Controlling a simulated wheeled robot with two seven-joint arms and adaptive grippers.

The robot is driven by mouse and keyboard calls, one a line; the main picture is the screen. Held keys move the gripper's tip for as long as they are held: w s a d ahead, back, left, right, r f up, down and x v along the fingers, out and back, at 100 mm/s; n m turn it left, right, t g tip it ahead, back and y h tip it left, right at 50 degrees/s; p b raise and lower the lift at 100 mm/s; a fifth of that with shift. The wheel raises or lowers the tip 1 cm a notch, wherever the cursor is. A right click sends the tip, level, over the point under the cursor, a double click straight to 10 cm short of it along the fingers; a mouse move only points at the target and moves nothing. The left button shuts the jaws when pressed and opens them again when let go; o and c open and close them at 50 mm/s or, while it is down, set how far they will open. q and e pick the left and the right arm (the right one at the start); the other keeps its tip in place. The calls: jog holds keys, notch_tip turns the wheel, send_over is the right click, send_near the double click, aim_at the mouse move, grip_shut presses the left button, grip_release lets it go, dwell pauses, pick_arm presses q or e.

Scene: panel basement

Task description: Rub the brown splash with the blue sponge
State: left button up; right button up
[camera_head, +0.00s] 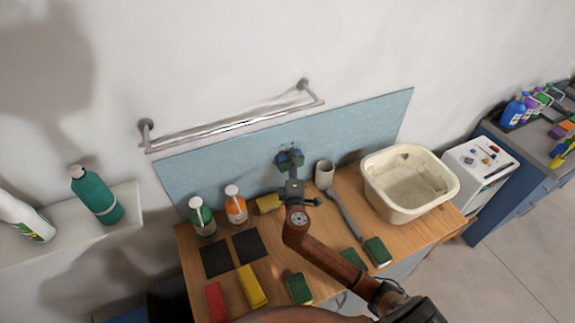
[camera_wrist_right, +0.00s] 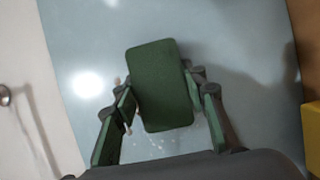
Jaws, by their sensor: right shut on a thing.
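My right gripper (camera_head: 290,160) is raised against the blue-grey wall panel (camera_head: 365,125), above the back of the wooden counter. It is shut on a sponge; in the right wrist view, the sponge (camera_wrist_right: 160,88) shows a flat dark green face between the fingers (camera_wrist_right: 160,110). In the head view only small dark bluish bits show at the fingertips, so I cannot tell the colour of its other side. The sponge is at or very close to the panel; contact is unclear. No brown splash is clearly visible; the gripper and sponge hide part of the panel. My left gripper is out of view.
A towel rail (camera_head: 235,127) juts from the wall above the panel.

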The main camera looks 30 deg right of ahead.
aim_at(299, 159)
jog(key=shift+d, duration=1.15)
jog(key=shift+d+r+p, duration=0.15)
jog(key=shift+r+p, duration=0.65)
jog(key=shift+r, duration=0.15)
jog(key=shift+a+f, duration=0.1)
jog(key=shift+a, duration=2.05)
jog(key=shift+w+a, duration=0.2)
jog(key=shift+a, duration=1.75)
jog(key=shift+a+r+p, duration=0.1)
jog(key=shift+r+p, duration=0.6)
jog(key=shift+r, duration=0.2)
jog(key=shift+d+f, duration=0.15)
jog(key=shift+d, duration=0.2)
jog(key=shift+s+d, duration=0.1)
jog(key=shift+d, duration=1.8)
jog(key=shift+s+d, duration=0.15)
jog(key=shift+d, duration=1.75)
jog(key=shift+s+a, duration=0.1)
